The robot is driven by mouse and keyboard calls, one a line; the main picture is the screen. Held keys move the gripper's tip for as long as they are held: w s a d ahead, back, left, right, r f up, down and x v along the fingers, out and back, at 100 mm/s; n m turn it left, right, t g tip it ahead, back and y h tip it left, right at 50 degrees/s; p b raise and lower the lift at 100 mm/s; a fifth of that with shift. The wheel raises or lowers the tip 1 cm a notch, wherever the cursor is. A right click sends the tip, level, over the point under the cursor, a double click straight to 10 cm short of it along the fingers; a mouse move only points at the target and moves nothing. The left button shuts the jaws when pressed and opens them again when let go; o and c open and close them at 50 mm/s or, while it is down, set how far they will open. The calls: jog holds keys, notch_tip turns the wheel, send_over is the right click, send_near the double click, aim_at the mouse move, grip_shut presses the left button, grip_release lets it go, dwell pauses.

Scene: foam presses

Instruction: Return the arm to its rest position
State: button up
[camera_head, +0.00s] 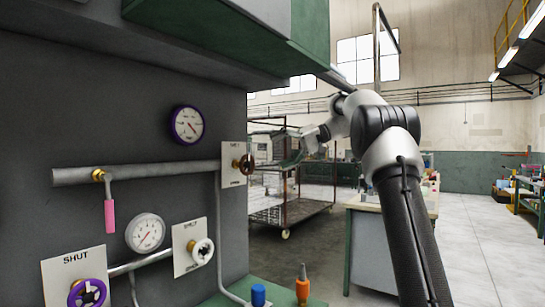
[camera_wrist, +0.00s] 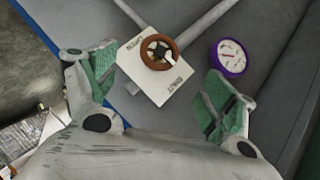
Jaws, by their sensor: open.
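My arm reaches in from the right in the head view, and my gripper (camera_head: 270,149) hangs beside the machine panel, level with a brown-red valve wheel (camera_head: 245,163). In the wrist view my gripper (camera_wrist: 160,75) has its green-padded fingers wide apart with nothing between them. The brown-red wheel (camera_wrist: 158,52) sits on its white label plate (camera_wrist: 172,84), beyond the fingers and apart from them. In the head view one finger lies close to the wheel, and I cannot tell the exact gap.
The dark panel (camera_head: 130,130) also carries a purple-rimmed gauge (camera_head: 187,125), a white gauge (camera_head: 145,233), a pink-handled lever (camera_head: 109,215), a white wheel (camera_head: 202,251) and a purple wheel (camera_head: 88,293). A wire cart (camera_head: 290,213) and a workbench (camera_head: 368,245) stand behind. Open floor lies right.

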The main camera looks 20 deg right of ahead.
dwell(0.4)
jog(key=s+d+f+m+h, duration=0.2)
jog(key=d+f+m+h, duration=0.1)
jog(key=f, duration=0.5)
jog(key=s+d+f+m+h, duration=0.2)
jog(key=d+f+m+h, duration=0.1)
jog(key=f, duration=0.4)
jog(key=s+f+n+h, duration=0.2)
jog(key=s+f+h, duration=0.1)
jog(key=s, duration=1.5)
jog(key=s+a+f+n+t+h, duration=0.1)
jog(key=s+f+h, duration=0.3)
jog(key=s, duration=1.5)
jog(key=shift+a+f+n, duration=0.3)
jog(key=shift+f+n, duration=0.1)
jog(key=shift+f, duration=0.7)
